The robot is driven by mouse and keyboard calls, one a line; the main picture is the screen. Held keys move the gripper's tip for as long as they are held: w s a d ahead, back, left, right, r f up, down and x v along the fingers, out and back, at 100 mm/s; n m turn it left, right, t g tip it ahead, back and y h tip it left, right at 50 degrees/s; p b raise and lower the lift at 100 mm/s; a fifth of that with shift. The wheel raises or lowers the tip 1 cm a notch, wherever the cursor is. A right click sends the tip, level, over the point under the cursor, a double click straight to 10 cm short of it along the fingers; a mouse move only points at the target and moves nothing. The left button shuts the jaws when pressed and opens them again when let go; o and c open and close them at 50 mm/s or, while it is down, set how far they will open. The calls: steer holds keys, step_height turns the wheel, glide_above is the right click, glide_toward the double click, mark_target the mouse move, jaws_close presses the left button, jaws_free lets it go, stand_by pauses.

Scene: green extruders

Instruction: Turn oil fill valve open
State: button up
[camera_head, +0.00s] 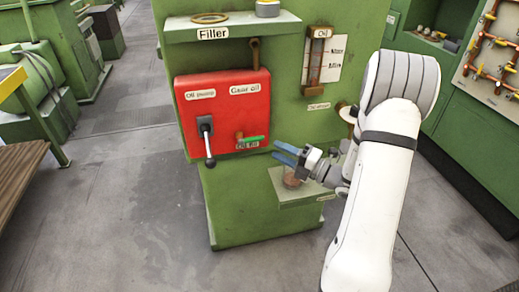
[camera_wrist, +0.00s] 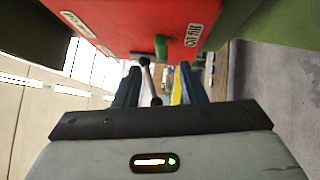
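The oil fill valve has a green handle (camera_head: 251,139) lying roughly level on the lower right of the red panel (camera_head: 222,108), above the "Oil fill" label. The handle also shows end-on in the wrist view (camera_wrist: 160,47), beyond the fingertips and roughly between them in line. My gripper (camera_head: 278,152) has blue fingers spread apart with nothing between them. It is just right of the handle and slightly below it, pointing left. In the wrist view the fingers (camera_wrist: 160,80) are also apart, and I see no contact with the handle.
The oil pump lever (camera_head: 207,140) hangs down to the left on the panel and shows behind the fingers in the wrist view. A small green shelf (camera_head: 305,194) with a copper-coloured item is under my gripper. The filler shelf (camera_head: 232,27) is above.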

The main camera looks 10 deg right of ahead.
mark_target(259, 140)
steer(key=x, duration=0.7)
steer(key=shift+w, duration=0.4)
steer(key=shift+f, duration=0.1)
jaws_close()
